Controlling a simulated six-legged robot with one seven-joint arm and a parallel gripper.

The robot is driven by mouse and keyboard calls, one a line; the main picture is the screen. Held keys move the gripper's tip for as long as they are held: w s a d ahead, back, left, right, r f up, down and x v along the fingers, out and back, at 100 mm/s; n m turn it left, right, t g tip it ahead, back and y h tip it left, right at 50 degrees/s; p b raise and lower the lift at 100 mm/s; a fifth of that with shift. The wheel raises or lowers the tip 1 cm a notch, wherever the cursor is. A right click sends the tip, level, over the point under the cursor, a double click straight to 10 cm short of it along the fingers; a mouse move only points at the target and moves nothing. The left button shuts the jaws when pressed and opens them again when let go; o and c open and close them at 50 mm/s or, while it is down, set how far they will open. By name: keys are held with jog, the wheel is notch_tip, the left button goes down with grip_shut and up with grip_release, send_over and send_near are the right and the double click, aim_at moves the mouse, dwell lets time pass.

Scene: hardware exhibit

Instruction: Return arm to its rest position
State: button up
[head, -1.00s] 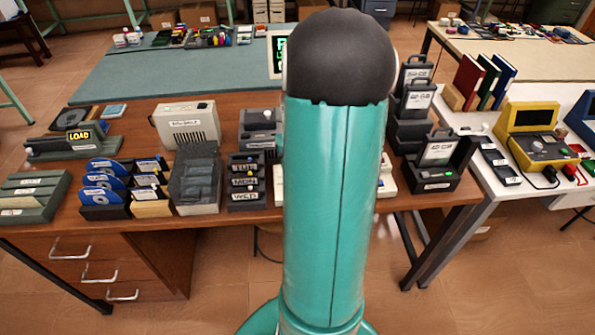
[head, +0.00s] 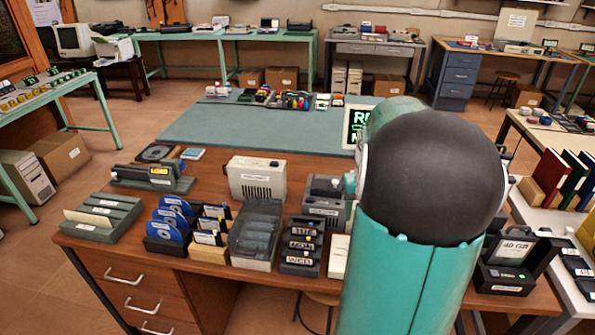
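My own arm shows as a large teal link with a dark rounded joint cap, at the right of centre in the head view. It stands in front of the desk and hides part of the desk's right side. My gripper is not in view, so I cannot see its fingers or anything in them.
A brown desk (head: 107,245) holds disc racks (head: 172,222), a clear-lidded box (head: 256,235), labelled day trays (head: 302,245), a beige speaker-like box (head: 257,178) and a LOAD unit (head: 152,177). A teal mat (head: 255,127) is mostly bare. Books (head: 560,178) stand on a white table at right.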

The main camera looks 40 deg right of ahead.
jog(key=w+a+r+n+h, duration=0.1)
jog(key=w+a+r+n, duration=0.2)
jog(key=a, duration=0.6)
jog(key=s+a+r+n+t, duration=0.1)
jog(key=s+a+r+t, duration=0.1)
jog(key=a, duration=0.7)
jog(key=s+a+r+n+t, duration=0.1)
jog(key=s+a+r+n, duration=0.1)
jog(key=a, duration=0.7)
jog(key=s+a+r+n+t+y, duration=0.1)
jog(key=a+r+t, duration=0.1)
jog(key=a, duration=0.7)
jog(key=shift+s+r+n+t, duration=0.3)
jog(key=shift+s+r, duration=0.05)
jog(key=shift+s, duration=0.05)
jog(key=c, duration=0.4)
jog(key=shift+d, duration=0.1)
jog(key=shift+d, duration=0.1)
